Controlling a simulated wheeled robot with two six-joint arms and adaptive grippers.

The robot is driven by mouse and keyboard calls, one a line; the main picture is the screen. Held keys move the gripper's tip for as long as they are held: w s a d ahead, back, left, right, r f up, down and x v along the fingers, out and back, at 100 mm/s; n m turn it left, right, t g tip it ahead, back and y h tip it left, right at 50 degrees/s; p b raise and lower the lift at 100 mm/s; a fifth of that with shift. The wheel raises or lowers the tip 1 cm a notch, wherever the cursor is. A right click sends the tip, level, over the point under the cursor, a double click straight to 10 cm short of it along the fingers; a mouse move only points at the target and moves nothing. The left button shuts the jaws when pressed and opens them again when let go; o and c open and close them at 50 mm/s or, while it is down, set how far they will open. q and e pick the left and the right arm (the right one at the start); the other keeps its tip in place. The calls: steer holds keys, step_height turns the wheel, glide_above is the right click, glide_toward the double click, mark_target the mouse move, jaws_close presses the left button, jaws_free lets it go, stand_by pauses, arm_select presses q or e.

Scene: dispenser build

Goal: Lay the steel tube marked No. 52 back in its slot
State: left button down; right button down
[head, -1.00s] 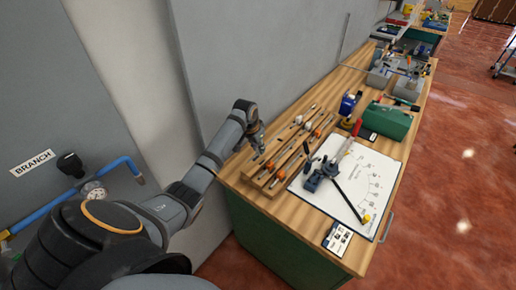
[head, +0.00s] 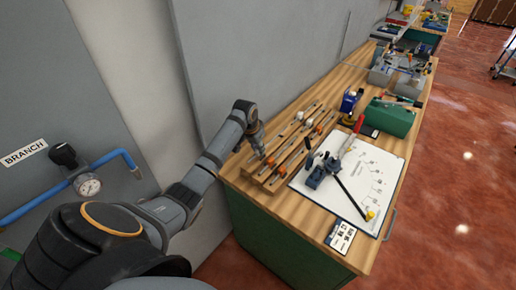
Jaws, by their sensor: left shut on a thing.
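A wooden rack (head: 268,182) of long slots lies on the near left part of the workbench. Several slim steel tubes (head: 296,153) lie along it, some with orange or white parts on them. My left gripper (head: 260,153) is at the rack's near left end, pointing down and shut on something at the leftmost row. I take it to be a steel tube, mostly hidden by the jaws. The number 52 is too small to read, and I cannot tell whether the held tube touches its slot. My right gripper is not in view.
A blue bending tool (head: 316,178) with a long handle lies on a white sheet (head: 335,207) right of the rack. A green case (head: 391,118) and a blue device (head: 349,102) stand farther back. A grey wall rises close along the bench's left side.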

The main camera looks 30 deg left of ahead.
arm_select(q)
steer(key=shift+f, duration=0.7)
steer(key=c, duration=1.1)
jaws_free()
steer(key=shift+c, duration=0.2)
steer(key=shift+o, duration=0.4)
step_height(320, 180, up, 7)
steer(key=p, duration=0.8)
steer(key=shift+f, duration=0.1)
